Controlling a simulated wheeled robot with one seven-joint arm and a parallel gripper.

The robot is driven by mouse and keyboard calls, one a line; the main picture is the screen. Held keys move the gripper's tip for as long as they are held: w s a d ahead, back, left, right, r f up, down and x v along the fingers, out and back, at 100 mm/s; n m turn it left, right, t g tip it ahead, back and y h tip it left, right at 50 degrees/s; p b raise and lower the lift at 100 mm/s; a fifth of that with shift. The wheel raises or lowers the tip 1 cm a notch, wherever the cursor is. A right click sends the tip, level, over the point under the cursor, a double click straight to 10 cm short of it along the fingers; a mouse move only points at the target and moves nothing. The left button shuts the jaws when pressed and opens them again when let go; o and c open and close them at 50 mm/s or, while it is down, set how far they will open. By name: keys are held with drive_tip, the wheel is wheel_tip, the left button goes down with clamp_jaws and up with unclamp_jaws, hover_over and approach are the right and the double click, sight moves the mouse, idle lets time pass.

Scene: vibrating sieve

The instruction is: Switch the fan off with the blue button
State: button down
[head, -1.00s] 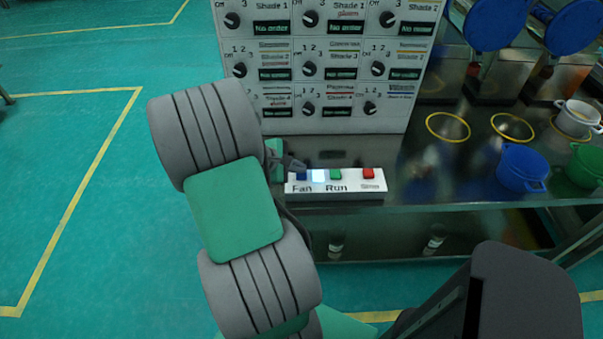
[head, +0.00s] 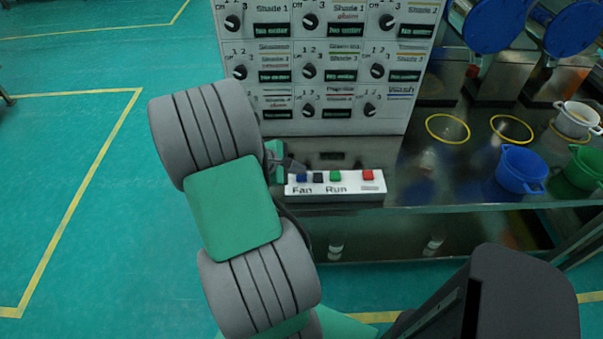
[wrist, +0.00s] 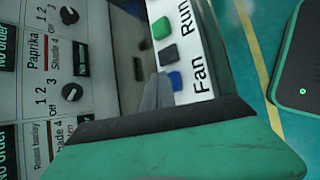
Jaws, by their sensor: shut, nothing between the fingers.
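The button box (head: 335,186) is white on top, labelled Fan and Run, and stands on the bench's front edge. Its blue button (head: 302,177) is at the left end, beside a dark, unlit square (head: 318,177). A green button (head: 335,175) and a red button (head: 368,174) are further right. In the wrist view the blue button (wrist: 175,80) is right beside the tips of my gripper (wrist: 156,92). My gripper is shut and empty; I cannot tell whether it touches the button. In the head view my arm hides part of the gripper (head: 294,165).
A panel (head: 325,122) with knobs and small displays stands behind the box. Blue pots (head: 522,168), green pots (head: 588,167) and yellow rings (head: 448,128) are on the bench to the right. Open green floor lies to the left.

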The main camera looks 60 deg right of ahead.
sight(299, 177)
drive_tip(key=shift+r+p, duration=0.35)
drive_tip(key=shift+r, duration=0.2)
wheel_tip(299, 177, up, 5)
drive_tip(key=p, duration=0.5)
drive_tip(key=shift+r, duration=0.15)
idle(0.3)
